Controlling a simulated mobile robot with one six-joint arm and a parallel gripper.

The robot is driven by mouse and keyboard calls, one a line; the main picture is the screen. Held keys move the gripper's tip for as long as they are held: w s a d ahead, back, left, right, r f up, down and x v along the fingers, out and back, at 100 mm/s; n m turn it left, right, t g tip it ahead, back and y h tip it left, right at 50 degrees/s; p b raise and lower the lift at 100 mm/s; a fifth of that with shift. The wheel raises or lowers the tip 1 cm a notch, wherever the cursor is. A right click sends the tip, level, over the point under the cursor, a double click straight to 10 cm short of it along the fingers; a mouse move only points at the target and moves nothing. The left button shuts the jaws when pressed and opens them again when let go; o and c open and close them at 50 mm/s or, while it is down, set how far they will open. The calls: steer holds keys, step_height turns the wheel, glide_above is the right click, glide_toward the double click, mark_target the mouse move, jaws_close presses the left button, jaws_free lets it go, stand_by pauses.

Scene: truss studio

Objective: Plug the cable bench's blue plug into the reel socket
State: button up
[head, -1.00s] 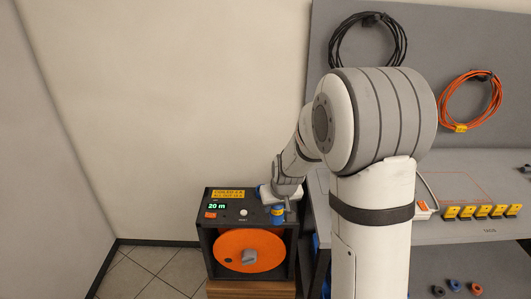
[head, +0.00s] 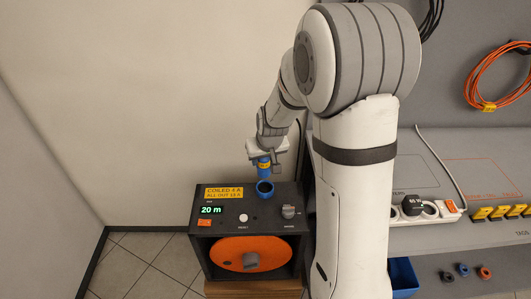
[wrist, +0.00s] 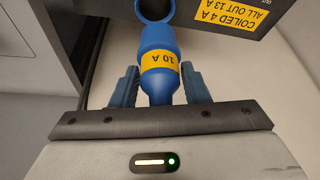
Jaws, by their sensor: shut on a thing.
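My gripper (head: 265,154) is shut on the blue plug (head: 264,166) just above the reel's top panel. The plug has a yellow band. In the wrist view the plug (wrist: 158,40) sits between the two fingers of my gripper (wrist: 160,80), its band reading 10 A and its front end pointing at the socket. The reel socket (head: 265,195) is a blue ring on the reel's top panel, just below the plug in the head view. Its open ring (wrist: 154,18) shows at the top of the wrist view. The plug looks outside the ring; the exact gap cannot be told.
The dark reel box (head: 202,256) holds an orange drum (head: 226,252) and shows a 20 m display (head: 211,210). A grey knob (head: 289,211) stands right of the socket. A bench (head: 445,238) with a white power strip (head: 443,213) is at the right.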

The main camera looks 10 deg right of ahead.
mark_target(266, 169)
step_height(266, 169, down, 5)
steer(key=b, duration=0.3)
steer(key=shift+d+f, duration=0.15)
steer(key=shift+f, duration=0.05)
steer(key=shift+f+b, duration=0.3)
steer(key=shift+b, duration=0.25)
steer(key=shift+s+r, duration=0.1)
steer(key=shift+b, duration=0.4)
stand_by(0.6)
steer(key=shift+f+b, duration=1.3)
steer(key=shift+f, duration=0.25)
steer(key=o, duration=1.2)
steer(key=shift+c, duration=0.2)
steer(key=shift+o, duration=0.4)
